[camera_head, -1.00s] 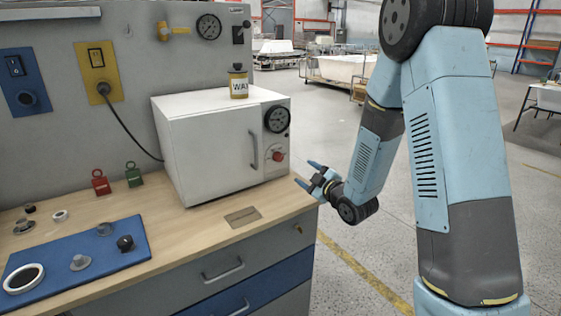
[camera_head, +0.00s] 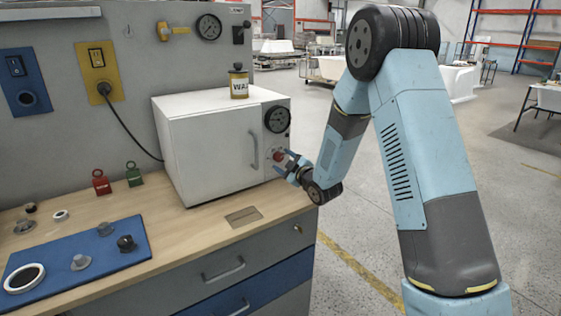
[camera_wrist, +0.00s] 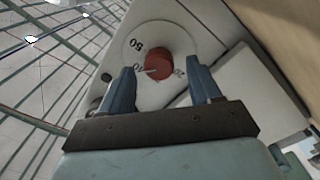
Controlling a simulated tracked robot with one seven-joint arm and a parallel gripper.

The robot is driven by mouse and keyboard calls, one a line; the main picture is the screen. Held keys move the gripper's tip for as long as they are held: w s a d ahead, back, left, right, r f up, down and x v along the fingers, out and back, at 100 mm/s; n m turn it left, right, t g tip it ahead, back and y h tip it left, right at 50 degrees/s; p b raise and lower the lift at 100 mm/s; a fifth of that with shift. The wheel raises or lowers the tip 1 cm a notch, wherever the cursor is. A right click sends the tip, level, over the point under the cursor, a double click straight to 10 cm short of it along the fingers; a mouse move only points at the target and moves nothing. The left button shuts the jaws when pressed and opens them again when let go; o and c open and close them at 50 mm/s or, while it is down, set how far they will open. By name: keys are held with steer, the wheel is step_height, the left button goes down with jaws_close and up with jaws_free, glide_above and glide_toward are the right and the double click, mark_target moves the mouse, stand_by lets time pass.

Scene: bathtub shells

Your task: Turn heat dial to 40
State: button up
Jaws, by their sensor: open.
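The heat dial (camera_wrist: 157,67) is a red knob on a pale round plate on the front of a white oven (camera_head: 210,150). In the wrist view a "50" is printed on the plate, with other marks close to the knob that are hard to read. In the head view the dial (camera_head: 278,155) sits low on the oven's right panel, under a round black gauge (camera_head: 277,119). My gripper (camera_wrist: 160,82) is open, with one blue finger on each side of the knob. I cannot tell whether the fingers touch it.
Open floor lies to the right.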

steer(key=shift+x, duration=0.85)
steer(key=c, duration=1)
steer(key=shift+a, duration=0.1)
steer(key=shift+c, duration=0.2)
